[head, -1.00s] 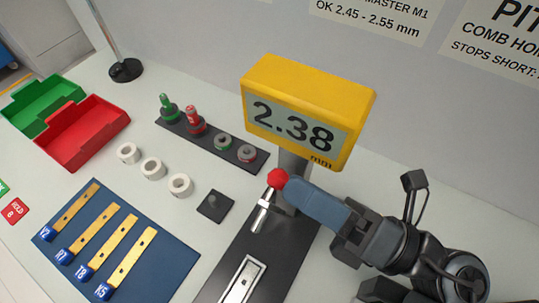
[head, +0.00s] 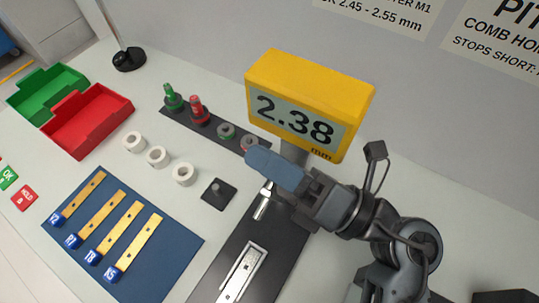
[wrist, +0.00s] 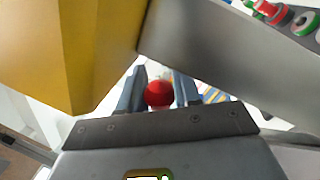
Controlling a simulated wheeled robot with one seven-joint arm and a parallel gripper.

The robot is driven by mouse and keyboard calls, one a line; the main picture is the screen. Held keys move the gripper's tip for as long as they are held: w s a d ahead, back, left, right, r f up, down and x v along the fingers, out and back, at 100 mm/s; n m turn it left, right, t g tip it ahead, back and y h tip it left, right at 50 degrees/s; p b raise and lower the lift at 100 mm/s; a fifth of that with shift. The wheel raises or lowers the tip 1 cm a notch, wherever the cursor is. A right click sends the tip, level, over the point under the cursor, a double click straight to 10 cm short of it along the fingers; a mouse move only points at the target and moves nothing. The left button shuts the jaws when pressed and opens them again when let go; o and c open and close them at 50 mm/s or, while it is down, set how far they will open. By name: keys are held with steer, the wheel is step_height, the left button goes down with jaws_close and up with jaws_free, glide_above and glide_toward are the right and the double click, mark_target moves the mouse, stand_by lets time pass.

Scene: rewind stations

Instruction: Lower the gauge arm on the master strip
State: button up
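The gauge has a yellow head (head: 306,88) whose display reads 2.38 mm, on a grey post above a black base (head: 279,247). A pale metal strip (head: 243,274) lies on the base, toward the front. A short shiny metal rod (head: 263,202) stands at the gauge below my fingers. My gripper (head: 262,163) reaches in from the right, just below the display. In the wrist view the gauge arm's red ball knob (wrist: 159,93) lies between my two fingers, very close to both; contact is unclear. In the head view my fingers hide the knob.
Green (head: 47,92) and red (head: 88,118) trays stand at the left. A blue mat (head: 172,252) holds several labelled brass strips. White rings (head: 157,157), a small black block (head: 219,193) and a dark rack (head: 188,125) with green and red pieces lie between.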

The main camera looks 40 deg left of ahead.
jaws_close()
steer(key=shift+s+f, duration=0.1)
